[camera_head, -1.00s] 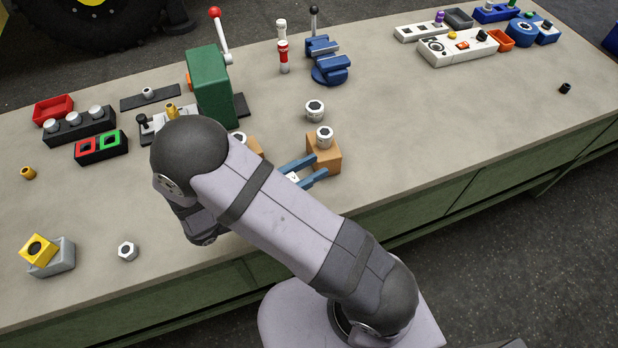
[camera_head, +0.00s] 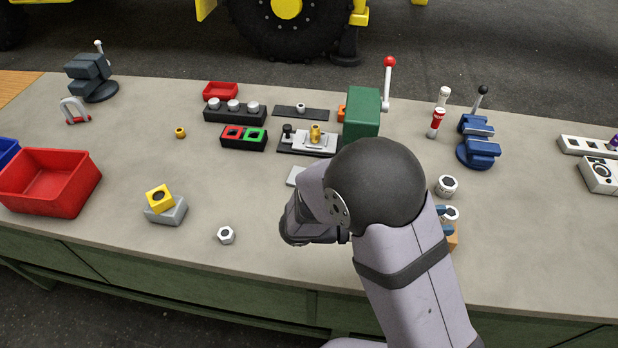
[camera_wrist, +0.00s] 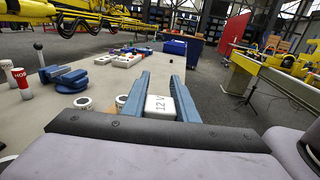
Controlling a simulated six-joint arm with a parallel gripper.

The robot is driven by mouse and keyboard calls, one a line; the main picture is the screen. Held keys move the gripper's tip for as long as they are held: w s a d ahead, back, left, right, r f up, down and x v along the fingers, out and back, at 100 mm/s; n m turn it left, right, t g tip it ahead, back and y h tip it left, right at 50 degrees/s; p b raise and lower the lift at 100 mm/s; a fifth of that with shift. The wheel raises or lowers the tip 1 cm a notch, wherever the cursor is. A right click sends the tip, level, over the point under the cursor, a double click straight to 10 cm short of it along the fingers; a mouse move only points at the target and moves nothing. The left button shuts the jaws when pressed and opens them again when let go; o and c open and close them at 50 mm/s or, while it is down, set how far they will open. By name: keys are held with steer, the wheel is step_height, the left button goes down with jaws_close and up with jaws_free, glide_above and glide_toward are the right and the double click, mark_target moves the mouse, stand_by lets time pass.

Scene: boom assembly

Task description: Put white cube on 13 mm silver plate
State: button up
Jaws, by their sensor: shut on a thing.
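The white cube (camera_wrist: 160,106), marked "12 V", sits between the two blue fingers of my gripper (camera_wrist: 161,78) in the wrist view; the gripper is shut on it. In the head view the blue fingertips (camera_head: 444,220) show beside an orange block, and my arm hides the cube. A flat pale silver plate (camera_head: 295,176) lies on the bench left of my arm, partly covered by it. No 13 mm marking is legible, so I cannot tell whether this is the named plate.
An orange block (camera_head: 452,238) with a white nut (camera_head: 450,213) on top stands close to the fingers. A blue vise (camera_head: 477,145) and a green press (camera_head: 362,113) stand behind. A loose nut (camera_head: 226,235) lies in front.

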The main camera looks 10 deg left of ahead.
step_height(320, 180, up, 7)
steer(key=w+a+f+n+t+y+b, duration=0.35)
steer(key=w+a+t, duration=0.2)
steer(key=w, duration=0.35)
steer(key=w+a+f+n+t+y+b, duration=0.2)
steer(key=w+a+f+n+t+b, duration=0.25)
steer(key=w, duration=0.45)
steer(key=w+a+r+n+t+y+b, duration=0.1)
steer(key=w+a+r+n+y+b, duration=0.1)
steer(key=w+a+n+y, duration=0.3)
steer(key=w+a+r+t+y+b, duration=0.2)
steer(key=a+r+y+b, duration=0.1)
steer(key=a, duration=0.5)
steer(key=w+a+r+n+t+y+b, duration=0.1)
steer(key=w+a+r+n+y+b, duration=0.1)
steer(key=w+a+n+y, duration=0.3)
steer(key=shift+s+a+f+m+h, duration=0.15)
steer(key=shift+s+f+m, duration=0.25)
steer(key=shift+f, duration=3)
steer(key=shift+s+a+f+m+h, duration=0.15)
steer(key=shift+s+f+m, duration=0.25)
steer(key=shift+f, duration=2.95)
steer(key=shift+s+f+m+h, duration=0.15)
steer(key=shift+s+f+m, duration=0.25)
steer(key=shift+f, duration=3)
steer(key=shift+f, duration=0.15)
